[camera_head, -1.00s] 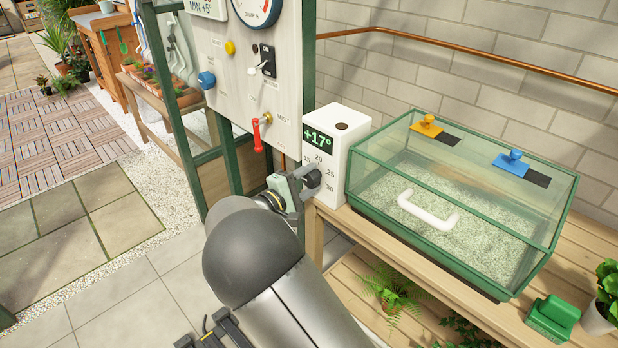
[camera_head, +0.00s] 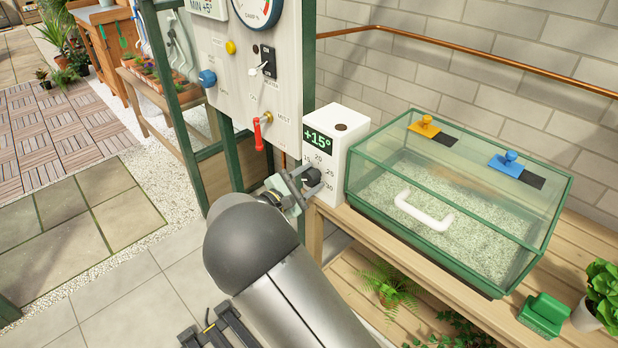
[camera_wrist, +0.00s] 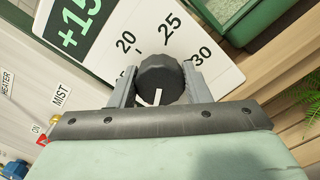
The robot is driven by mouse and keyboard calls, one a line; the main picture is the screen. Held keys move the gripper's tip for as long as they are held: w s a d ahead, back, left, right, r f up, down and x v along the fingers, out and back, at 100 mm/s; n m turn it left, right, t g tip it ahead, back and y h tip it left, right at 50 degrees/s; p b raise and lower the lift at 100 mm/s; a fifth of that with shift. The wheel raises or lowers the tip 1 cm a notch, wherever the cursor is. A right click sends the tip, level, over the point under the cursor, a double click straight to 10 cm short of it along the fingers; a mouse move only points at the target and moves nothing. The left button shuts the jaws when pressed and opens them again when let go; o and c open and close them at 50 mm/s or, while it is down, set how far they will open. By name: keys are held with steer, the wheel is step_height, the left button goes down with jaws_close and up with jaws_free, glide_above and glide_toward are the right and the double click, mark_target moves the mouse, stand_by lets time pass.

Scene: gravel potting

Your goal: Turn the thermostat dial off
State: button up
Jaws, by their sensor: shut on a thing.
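The thermostat (camera_head: 346,135) is a white box at the left end of the wooden bench, and its green display reads +15°. Its black dial (camera_wrist: 160,78) sits on the front face, with 20, 25 and 30 printed around it in the wrist view. My gripper (camera_wrist: 161,88) is shut on the dial, one finger on each side. A white pointer mark shows on the dial, aimed toward the gripper's palm. In the head view my gripper (camera_head: 308,180) and arm hide part of the dial and the lower scale.
A glass propagator (camera_head: 450,200) with a white handle stands right of the thermostat. A control panel (camera_head: 240,75) with a red mist lever (camera_head: 258,135) is close on the left.

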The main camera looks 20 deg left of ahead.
steer(key=o, duration=1)
steer(key=b+v, duration=0.1)
steer(key=v, duration=1.6)
steer(key=shift+s, duration=0.25)
steer(key=shift+f, duration=0.15)
